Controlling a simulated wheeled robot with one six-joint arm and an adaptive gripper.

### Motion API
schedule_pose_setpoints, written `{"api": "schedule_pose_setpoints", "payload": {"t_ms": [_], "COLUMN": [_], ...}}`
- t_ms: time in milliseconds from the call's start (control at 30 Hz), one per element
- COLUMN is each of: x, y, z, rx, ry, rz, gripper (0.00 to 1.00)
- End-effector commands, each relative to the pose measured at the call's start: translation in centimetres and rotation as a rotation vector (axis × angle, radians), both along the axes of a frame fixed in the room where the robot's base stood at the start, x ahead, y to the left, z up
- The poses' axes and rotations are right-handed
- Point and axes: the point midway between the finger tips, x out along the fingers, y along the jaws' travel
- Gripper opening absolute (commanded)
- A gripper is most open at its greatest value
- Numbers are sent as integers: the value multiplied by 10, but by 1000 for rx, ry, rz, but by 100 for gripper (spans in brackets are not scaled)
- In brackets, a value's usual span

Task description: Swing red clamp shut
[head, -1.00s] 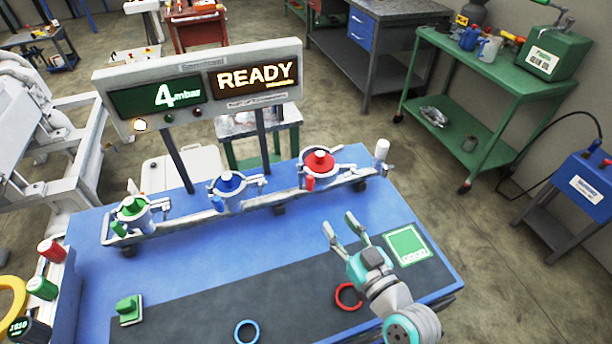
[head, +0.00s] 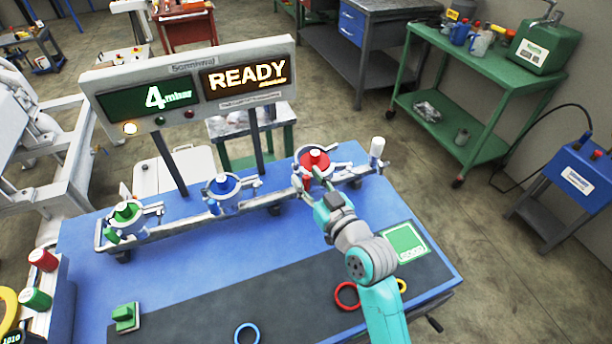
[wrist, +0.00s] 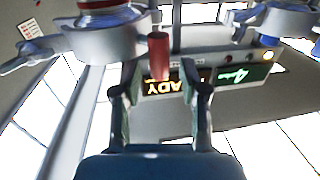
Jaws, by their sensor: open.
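The red clamp's station, with a red cap (head: 313,160), is at the right end of the rail on the blue bench. In the wrist view the clamp's red handle (wrist: 158,55) hangs down from a metal ring, between the two fingers. My gripper (head: 308,186) is open at the front of this station; it also shows in the wrist view (wrist: 163,88), its fingers either side of the handle. I cannot tell whether a finger touches it. In the head view the gripper partly hides the handle and the clamp's front.
Blue (head: 224,184) and green (head: 124,212) clamp stations stand left on the same rail. A display (head: 190,85) reading 4 mbar and READY rises behind. A white post (head: 376,152) stands at the rail's right end. Red (head: 347,296) and blue (head: 246,334) rings lie on the dark mat.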

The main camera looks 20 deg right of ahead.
Motion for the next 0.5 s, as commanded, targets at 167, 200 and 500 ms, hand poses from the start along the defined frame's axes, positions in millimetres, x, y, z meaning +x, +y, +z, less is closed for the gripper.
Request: {"api": "schedule_pose_setpoints", "payload": {"t_ms": [167, 200, 500], "x": [12, 13, 14], "y": [1, 2, 2], "z": [0, 0, 0], "rx": [0, 0, 0], "ry": [-1, -1, 0], "rz": [-1, -1, -1], "gripper": [43, 43, 38]}}
